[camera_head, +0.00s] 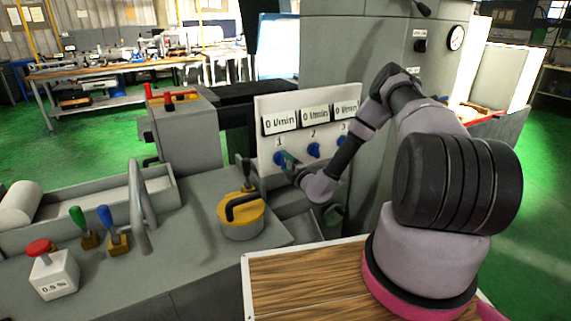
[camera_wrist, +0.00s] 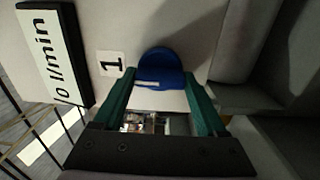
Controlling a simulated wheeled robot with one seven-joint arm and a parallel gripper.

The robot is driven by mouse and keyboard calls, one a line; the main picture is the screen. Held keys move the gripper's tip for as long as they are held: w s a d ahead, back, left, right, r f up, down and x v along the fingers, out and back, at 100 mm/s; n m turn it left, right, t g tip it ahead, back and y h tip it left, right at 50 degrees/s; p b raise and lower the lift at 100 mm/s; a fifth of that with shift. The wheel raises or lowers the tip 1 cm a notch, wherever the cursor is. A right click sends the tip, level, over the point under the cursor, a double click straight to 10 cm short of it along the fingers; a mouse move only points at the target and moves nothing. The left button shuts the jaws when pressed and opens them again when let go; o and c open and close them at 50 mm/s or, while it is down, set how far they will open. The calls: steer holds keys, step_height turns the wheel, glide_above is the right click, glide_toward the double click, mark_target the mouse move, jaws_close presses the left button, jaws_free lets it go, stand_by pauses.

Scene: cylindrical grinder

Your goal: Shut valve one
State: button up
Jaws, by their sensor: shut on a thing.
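Valve one is a blue knob (camera_head: 280,158) under the label "1" on the white panel (camera_head: 262,105); the display above it reads 0 l/min. In the wrist view the blue knob (camera_wrist: 162,70) has a white mark on it and sits beside the "1" label (camera_wrist: 110,64). My gripper (camera_head: 290,162) is at this knob. Its green fingers (camera_wrist: 160,92) stand on either side of the knob and are shut on it. Part of the knob is hidden by the fingers in the head view.
Valve two (camera_head: 314,149) and valve three (camera_head: 342,139) are blue knobs to the right, near my arm. A yellow round part with a black handle (camera_head: 241,213) stands left of my gripper. A red-topped box (camera_head: 53,270) and levers are at the far left.

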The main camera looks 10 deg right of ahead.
steer(key=o, duration=1.3)
steer(key=shift+s, duration=0.1)
steer(key=v, duration=1)
steer(key=shift+s+d, duration=0.15)
steer(key=shift+s, duration=0.15)
